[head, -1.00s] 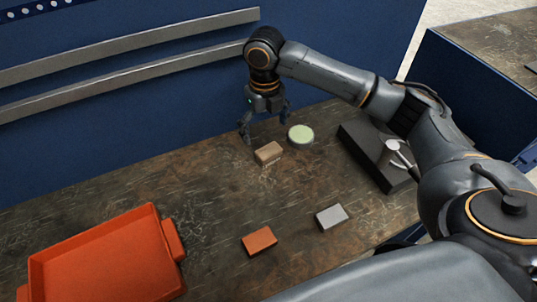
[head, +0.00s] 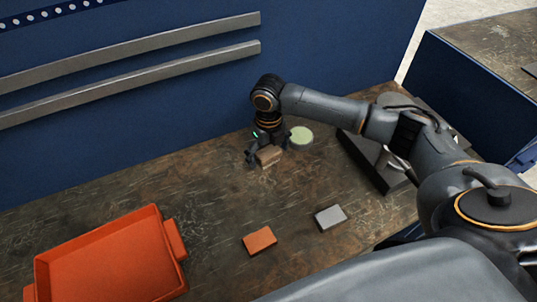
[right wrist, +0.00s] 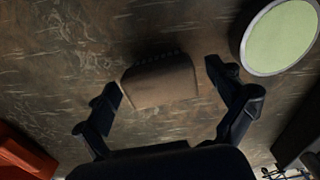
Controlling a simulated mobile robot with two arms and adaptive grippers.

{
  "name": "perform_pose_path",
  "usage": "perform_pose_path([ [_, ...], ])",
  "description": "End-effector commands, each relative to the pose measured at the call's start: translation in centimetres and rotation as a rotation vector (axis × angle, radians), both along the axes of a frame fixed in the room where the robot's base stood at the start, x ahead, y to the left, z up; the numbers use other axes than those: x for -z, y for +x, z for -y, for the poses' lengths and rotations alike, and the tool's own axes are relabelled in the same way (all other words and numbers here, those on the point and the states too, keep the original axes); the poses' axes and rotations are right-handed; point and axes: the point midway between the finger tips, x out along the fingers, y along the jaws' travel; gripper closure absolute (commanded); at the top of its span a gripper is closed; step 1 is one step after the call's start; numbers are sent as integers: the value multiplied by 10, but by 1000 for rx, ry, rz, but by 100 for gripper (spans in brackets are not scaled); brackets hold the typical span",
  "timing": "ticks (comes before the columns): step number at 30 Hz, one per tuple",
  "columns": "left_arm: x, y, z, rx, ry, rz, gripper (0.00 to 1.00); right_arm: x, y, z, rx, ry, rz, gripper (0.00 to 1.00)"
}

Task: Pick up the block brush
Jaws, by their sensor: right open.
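The block brush (head: 268,157) is a small tan-brown block on the worn tabletop, near the blue back panel. In the right wrist view the brush (right wrist: 161,82) lies ahead of and between the fingers, with a dark fringe along its far edge. My right gripper (head: 268,158) is low over the brush with its fingers on either side. In the right wrist view the gripper (right wrist: 161,83) is open, with gaps between both fingers and the brush. My left gripper is not in view.
A round pale-green-topped tin (head: 300,137) stands close right of the brush. A dark grey block-like base (head: 368,162) lies further right. An orange block (head: 259,240), a grey block (head: 330,217) and an orange tray (head: 110,258) are nearer.

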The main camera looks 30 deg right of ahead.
Motion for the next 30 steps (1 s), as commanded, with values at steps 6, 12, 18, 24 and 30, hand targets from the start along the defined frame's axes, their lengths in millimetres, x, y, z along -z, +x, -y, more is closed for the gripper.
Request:
perform_pose_path([
  [6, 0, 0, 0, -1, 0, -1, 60, 0, 0, 0, 0, 0, 0, 46],
  [12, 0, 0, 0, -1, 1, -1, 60, -1, 0, 0, 1, 0, 0, 65],
  [18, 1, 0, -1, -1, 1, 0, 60, -2, 0, 0, 1, 0, 1, 65],
  [24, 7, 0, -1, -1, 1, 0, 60, -15, 1, 0, 1, 1, 4, 65],
  [30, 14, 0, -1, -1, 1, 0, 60, -51, -17, 5, -1, -1, 4, 65],
])
